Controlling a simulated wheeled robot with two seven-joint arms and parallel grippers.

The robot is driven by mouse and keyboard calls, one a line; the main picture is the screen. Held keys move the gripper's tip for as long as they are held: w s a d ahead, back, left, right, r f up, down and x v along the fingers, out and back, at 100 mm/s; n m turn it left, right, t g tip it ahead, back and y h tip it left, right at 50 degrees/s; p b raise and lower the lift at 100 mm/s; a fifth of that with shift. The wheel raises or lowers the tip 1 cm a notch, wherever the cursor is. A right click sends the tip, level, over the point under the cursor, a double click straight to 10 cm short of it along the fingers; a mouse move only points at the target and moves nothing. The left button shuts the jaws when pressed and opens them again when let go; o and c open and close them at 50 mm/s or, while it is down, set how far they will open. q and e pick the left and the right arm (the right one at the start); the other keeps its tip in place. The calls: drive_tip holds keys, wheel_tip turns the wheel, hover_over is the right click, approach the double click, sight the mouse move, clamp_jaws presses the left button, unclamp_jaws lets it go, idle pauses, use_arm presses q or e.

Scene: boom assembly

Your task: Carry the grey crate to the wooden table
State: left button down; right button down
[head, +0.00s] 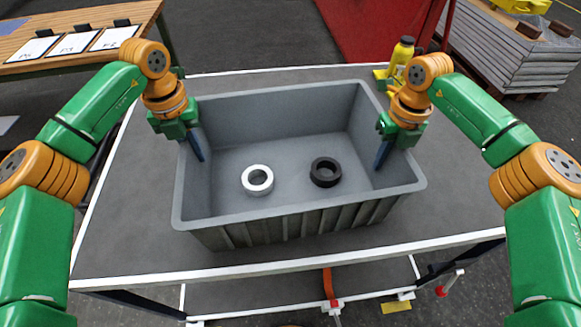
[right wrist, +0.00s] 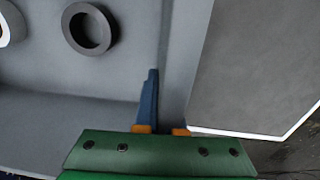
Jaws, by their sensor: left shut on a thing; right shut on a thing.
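The grey crate (head: 300,222) stands on a grey-topped cart (head: 125,235). A white ring (head: 257,180) and a black ring (head: 325,172) lie inside it; the black ring also shows in the right wrist view (right wrist: 89,29). My left gripper (head: 194,146) is shut on the crate's left wall. My right gripper (head: 383,150) is shut on the right wall; in the right wrist view a blue finger (right wrist: 149,100) is inside the crate against that wall. The outer fingers are mostly hidden. The wooden table (head: 75,20) is at the far left, apart from the cart.
Papers (head: 72,43) lie along the wooden table's near edge. A yellow bottle-like object (head: 401,55) stands at the cart's back right. A red panel (head: 375,35) and a grey slatted stack (head: 505,55) are behind. Dark floor (head: 235,35) lies open behind the cart.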

use_arm(q)
drive_tip(key=shift+r, duration=0.15)
use_arm(e)
drive_tip(key=shift+r, duration=0.1)
idle(0.3)
